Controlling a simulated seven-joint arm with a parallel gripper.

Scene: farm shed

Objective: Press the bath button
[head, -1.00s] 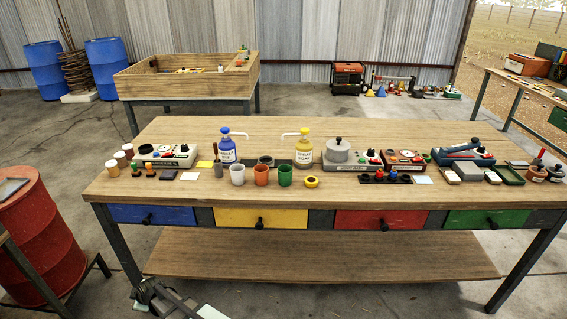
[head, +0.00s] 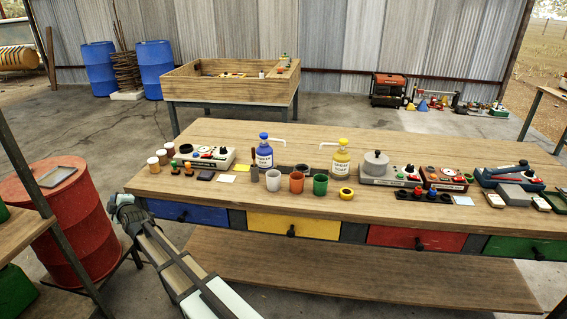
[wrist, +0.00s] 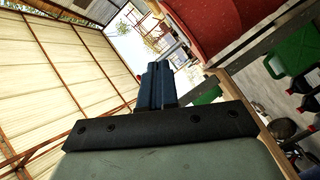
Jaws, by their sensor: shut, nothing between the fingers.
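On the wooden bench (head: 215,262) stand three control boxes with knobs and small coloured buttons. One pale box (head: 226,157) is at the left end. Another pale box (head: 388,176) carries a grey lidded pot (head: 375,164), and a dark red box (head: 445,180) stands just right of it. Their labels are too small to read, so I cannot tell which button is the bath button. My gripper (wrist: 155,70) shows in the wrist view with its dark fingers together and nothing between them. My arm shows at lower left in the head view, in front of the bench's left end and apart from the boxes.
A blue-topped bottle (head: 264,155), a yellow-topped bottle (head: 340,160) and several cups, such as a green cup (head: 320,185), stand along the bench. A blue-handled device (head: 510,177) is at the right. A red drum (head: 65,215) stands left of the bench.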

